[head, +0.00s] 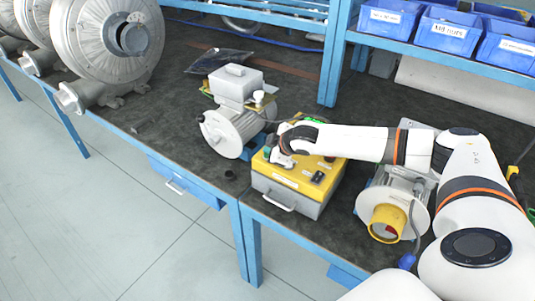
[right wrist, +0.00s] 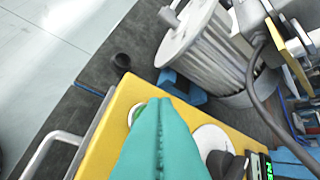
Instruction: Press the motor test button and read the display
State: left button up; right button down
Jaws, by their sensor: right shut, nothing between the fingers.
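The yellow-topped tester box (head: 325,180) stands at the bench's front edge in the head view; its yellow top also shows in the right wrist view (right wrist: 107,135). My right gripper (head: 270,154) is over the box's left part. In the right wrist view its teal fingers (right wrist: 162,115) are shut together and empty. A round green-rimmed button (right wrist: 136,113) shows partly behind the fingertips; I cannot tell whether they touch it. A display with green characters (right wrist: 262,166) is cut off at the lower edge and unreadable. My left gripper is not in view.
A grey finned motor (head: 228,130) stands just left of the box. A motor with a yellow end (head: 388,222) stands to its right, under my right arm. Large blower housings (head: 105,45) fill the left bench. Blue bins (head: 448,30) sit on the back shelf.

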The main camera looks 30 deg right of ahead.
jog(key=shift+f, duration=0.45)
dwell(0.8)
jog(key=shift+r, duration=0.1)
jog(key=shift+r+p, duration=0.7)
jog(key=shift+p, duration=0.35)
jog(key=shift+r, duration=0.1)
notch_tip(320, 180, up, 5)
jog(key=p, duration=0.5)
jog(key=shift+p, duration=0.3)
